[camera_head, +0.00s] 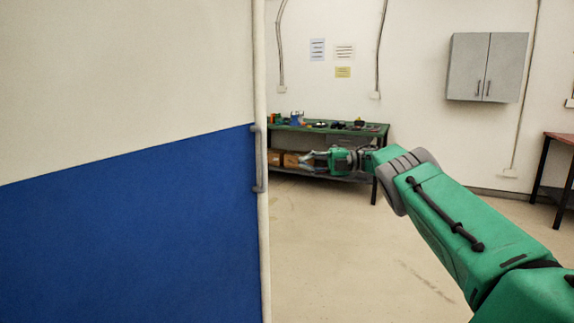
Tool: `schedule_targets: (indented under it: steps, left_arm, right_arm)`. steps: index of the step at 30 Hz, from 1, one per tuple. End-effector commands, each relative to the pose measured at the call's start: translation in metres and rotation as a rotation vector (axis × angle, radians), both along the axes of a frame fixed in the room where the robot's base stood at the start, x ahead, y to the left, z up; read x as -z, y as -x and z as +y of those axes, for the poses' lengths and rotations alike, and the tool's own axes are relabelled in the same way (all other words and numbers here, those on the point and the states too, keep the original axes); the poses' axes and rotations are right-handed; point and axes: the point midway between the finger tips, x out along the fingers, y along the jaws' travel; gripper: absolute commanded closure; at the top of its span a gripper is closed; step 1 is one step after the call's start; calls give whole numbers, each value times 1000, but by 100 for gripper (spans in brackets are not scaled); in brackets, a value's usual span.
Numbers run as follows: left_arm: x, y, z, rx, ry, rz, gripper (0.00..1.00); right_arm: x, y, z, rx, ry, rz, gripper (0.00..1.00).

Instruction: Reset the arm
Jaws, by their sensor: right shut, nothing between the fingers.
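My right arm is green and grey and reaches in from the lower right of the head view. Its gripper (310,158) points left, near the middle of the picture, and overlaps the lower part of a far green workbench in the view. It is shut and empty. My left arm and gripper are not in view.
A white and blue panel (130,220) with a grey handle (259,158) on its edge fills the left side, close by. Behind stands a green workbench (360,133) with small items and boxes (283,160). A grey cabinet (486,66) hangs at right. The floor (330,250) is clear.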

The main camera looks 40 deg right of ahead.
Motion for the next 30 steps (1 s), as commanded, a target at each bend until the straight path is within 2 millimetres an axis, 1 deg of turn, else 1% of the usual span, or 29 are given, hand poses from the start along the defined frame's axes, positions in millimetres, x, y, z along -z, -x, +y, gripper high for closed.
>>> schedule_targets:
  steps: [4, 11, 14, 16, 17, 18, 20, 21, 23, 24, 26, 27, 29, 30]
  left_arm:
    - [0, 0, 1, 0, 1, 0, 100]
    - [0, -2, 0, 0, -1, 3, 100]
    - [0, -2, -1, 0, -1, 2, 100]
    - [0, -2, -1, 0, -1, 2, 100]
    - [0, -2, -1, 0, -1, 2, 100]
    - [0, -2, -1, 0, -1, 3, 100]
    - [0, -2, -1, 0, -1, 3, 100]
    - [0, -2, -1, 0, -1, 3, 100]
    - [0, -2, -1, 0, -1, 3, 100]
    - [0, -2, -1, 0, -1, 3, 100]
    - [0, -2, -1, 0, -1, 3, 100]
    - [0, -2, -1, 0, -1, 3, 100]
    - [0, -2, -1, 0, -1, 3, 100]
    - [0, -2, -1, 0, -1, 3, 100]
  right_arm:
    - [-1, 3, -4, -1, 1, 0, 100]
    - [1, 1, -3, 7, -11, 3, 100]
    - [11, -10, 1, 54, -87, 20, 100]
    - [27, -24, 7, 118, -187, 49, 100]
    - [37, -31, 11, 152, -241, 69, 100]
    - [52, -40, 17, 206, -318, 102, 100]
    - [81, -52, 28, 294, -438, 167, 100]
    - [102, -57, 37, 353, -514, 218, 100]
    - [137, -60, 52, 445, -622, 305, 100]
    - [163, -59, 64, 507, -686, 372, 100]
    - [203, -52, 86, 601, -774, 480, 100]
    - [229, -44, 101, 661, -822, 552, 100]
    - [266, -27, 124, 748, -879, 661, 100]
    - [288, -14, 139, 804, -909, 732, 100]
